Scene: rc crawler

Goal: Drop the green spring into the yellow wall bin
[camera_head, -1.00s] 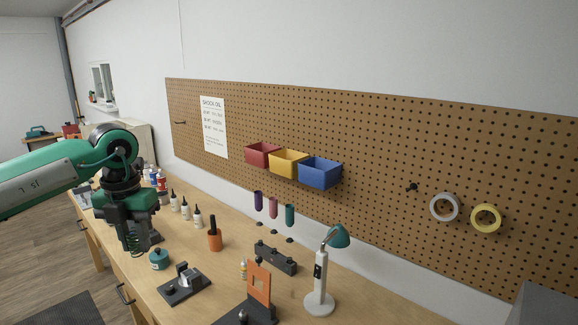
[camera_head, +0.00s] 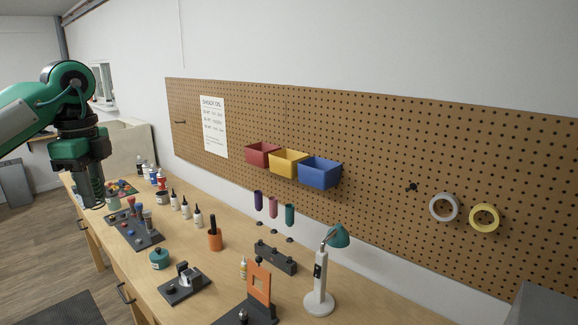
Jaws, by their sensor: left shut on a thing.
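The yellow wall bin (camera_head: 288,164) hangs on the pegboard between a red bin (camera_head: 262,154) and a blue bin (camera_head: 320,173). My left gripper (camera_head: 92,192) points down above the far left end of the bench, well to the left of the bins. It is shut on the green spring (camera_head: 97,187), a small dark green coil that its fingers partly hide. The inside of the yellow bin cannot be seen well. My right gripper is not in view.
The space before the pegboard is clear.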

